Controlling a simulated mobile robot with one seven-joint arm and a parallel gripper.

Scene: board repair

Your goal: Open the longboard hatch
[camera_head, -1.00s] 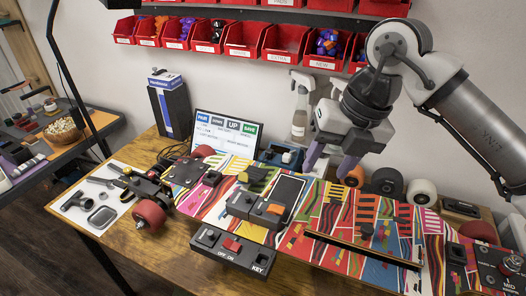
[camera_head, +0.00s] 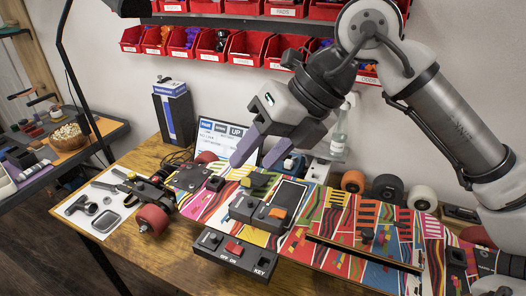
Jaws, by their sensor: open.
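The longboard (camera_head: 331,222) lies across the workbench, its deck patterned in bright colours. A dark rectangular panel with a light frame (camera_head: 289,193) sits in the middle of the deck. A long dark slot or bar (camera_head: 362,252) runs along the deck's near right part. I cannot tell for certain which of these is the hatch. My gripper (camera_head: 254,162) is open and empty, its two purple-grey fingers pointing down above the far left part of the deck. It appears apart from the board and partly hides the screen behind.
A switch box marked OFF ON and KEY (camera_head: 232,254) sits at the board's near edge. Black blocks with an orange button (camera_head: 268,213) stand on the deck. Tools lie on a white sheet (camera_head: 98,207) at left. Loose wheels (camera_head: 388,188) stand behind the board. Red bins (camera_head: 245,48) hang above.

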